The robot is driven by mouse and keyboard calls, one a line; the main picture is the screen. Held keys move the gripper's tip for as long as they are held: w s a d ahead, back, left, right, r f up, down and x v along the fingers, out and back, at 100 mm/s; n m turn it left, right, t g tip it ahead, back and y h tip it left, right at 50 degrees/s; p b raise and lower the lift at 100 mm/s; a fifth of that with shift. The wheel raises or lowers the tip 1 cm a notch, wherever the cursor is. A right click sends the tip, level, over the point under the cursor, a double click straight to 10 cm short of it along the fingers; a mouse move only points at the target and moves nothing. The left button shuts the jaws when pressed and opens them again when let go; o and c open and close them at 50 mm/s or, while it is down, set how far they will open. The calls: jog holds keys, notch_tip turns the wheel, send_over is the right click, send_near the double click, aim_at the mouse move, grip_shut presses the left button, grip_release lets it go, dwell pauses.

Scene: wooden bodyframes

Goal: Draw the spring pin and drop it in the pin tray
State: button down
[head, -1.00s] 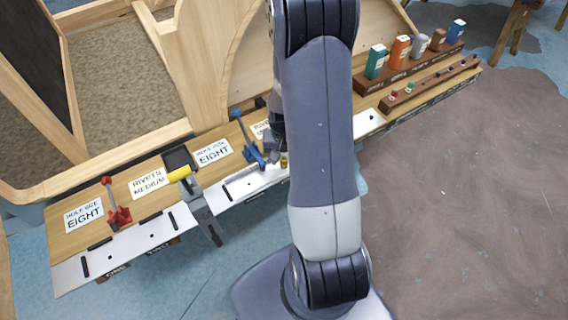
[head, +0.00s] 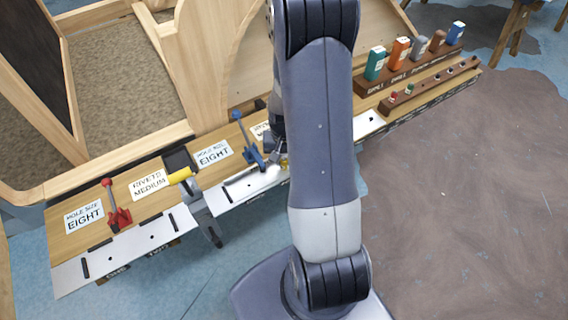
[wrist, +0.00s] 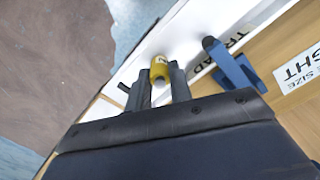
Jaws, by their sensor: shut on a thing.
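My gripper (wrist: 161,88) is shut on a small yellow pin-like piece (wrist: 160,68), which shows between and just beyond the fingertips in the wrist view. It is over or beside a white plate (wrist: 180,28) at the bench edge. I cannot tell whether the yellow piece is still seated in anything. In the head view my gripper (head: 277,152) is mostly hidden behind my arm, right of a blue clamp (head: 249,145). A small dark tray (head: 180,159) lies further left on the bench; I cannot tell if it is the pin tray.
Coloured boxes (head: 400,51) sit on a rack at the right. The blue clamp (wrist: 230,66) is close to the fingers in the wrist view.

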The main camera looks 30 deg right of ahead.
aim_at(284, 159)
jog(key=shift+r+p, duration=0.3)
jog(key=shift+r, duration=0.25)
jog(key=shift+r+p, duration=1.05)
jog(key=shift+r, duration=0.55)
